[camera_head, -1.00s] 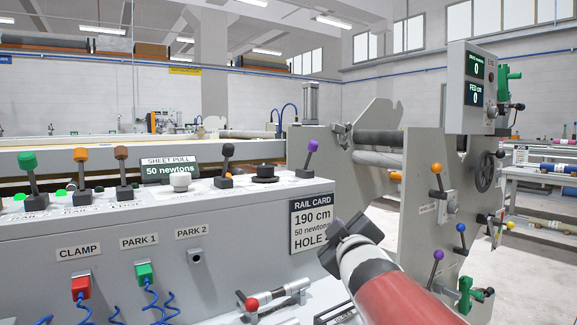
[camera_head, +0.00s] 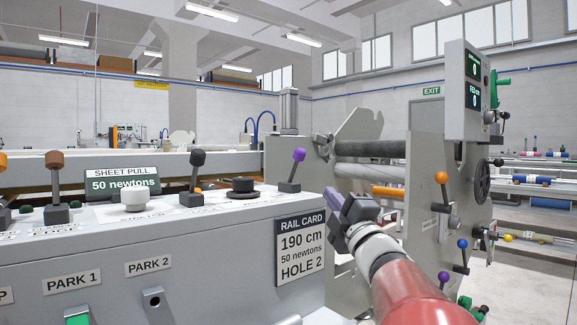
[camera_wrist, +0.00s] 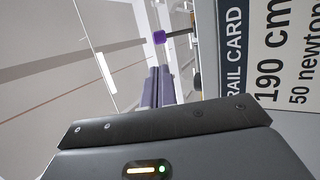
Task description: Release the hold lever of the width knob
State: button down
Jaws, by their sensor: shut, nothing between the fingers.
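A lever with a purple ball (camera_head: 299,155) stands at the right end of the grey console, tilted to the right. To its left are a black round knob (camera_head: 241,186) and a black-topped lever (camera_head: 197,160). I cannot read the labels, so I cannot tell which is the width knob. My gripper (camera_head: 333,194) is shut and empty, in front of the console's right end, below and right of the purple ball and apart from it. In the wrist view, the purple ball (camera_wrist: 159,37) shows beyond the shut fingers (camera_wrist: 156,88).
The rail card (camera_head: 301,250) is on the console's front, close to my gripper. A white knob (camera_head: 134,200) and the sheet pull display (camera_head: 122,184) are farther left. The machine's side plate (camera_head: 425,175), with orange-, blue- and purple-balled levers, stands to the right.

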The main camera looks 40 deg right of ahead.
aim_at(301, 157)
jog(key=p+x, duration=0.2)
jog(key=x, duration=1.2)
jog(key=shift+r+p, duration=0.15)
jog(key=shift+p, duration=0.25)
